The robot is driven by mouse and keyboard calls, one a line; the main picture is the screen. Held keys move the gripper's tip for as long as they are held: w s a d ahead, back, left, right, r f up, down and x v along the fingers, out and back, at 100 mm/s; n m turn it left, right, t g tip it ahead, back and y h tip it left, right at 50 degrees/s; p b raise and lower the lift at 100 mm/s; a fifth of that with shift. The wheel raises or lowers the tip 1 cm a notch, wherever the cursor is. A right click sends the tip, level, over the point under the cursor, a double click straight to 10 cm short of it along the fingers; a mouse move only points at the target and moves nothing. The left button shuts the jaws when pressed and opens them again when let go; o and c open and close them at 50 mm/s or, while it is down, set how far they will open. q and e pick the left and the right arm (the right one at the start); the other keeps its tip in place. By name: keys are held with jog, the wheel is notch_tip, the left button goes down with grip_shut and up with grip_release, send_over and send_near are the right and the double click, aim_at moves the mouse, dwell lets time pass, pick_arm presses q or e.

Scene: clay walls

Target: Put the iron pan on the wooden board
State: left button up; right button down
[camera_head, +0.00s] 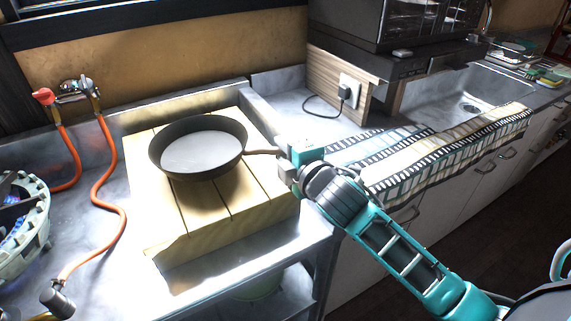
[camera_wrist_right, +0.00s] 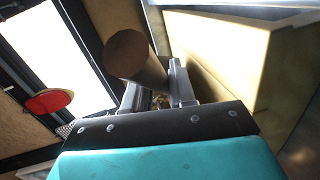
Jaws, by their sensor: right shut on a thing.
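The iron pan (camera_head: 203,150), dark-rimmed with a pale inside, is over the slatted wooden board (camera_head: 225,215). A shadow falls on the slats by the pan; I cannot tell whether its base touches them. My right gripper (camera_head: 284,153) is shut on the pan's handle (camera_head: 262,151) at the board's right side. In the right wrist view the handle's round brown end (camera_wrist_right: 128,52) stands out between the fingers (camera_wrist_right: 157,95). The board's pale side (camera_wrist_right: 222,50) shows there too. My left gripper is not in view.
A gas burner (camera_head: 20,215) stands at the far left. Orange hoses (camera_head: 103,185) run from a red-handled valve (camera_head: 45,96) along the counter left of the board. A striped cloth (camera_head: 430,150) lies on the counter to the right, before the sink (camera_head: 470,105). A microwave (camera_head: 400,22) stands behind.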

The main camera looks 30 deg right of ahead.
notch_tip(320, 180, down, 2)
jog(key=shift+f+b, duration=0.15)
jog(key=shift+b, duration=0.15)
jog(key=shift+f, duration=0.2)
jog(key=c, duration=0.9)
grip_release()
jog(key=shift+f, duration=0.15)
jog(key=shift+s, duration=0.15)
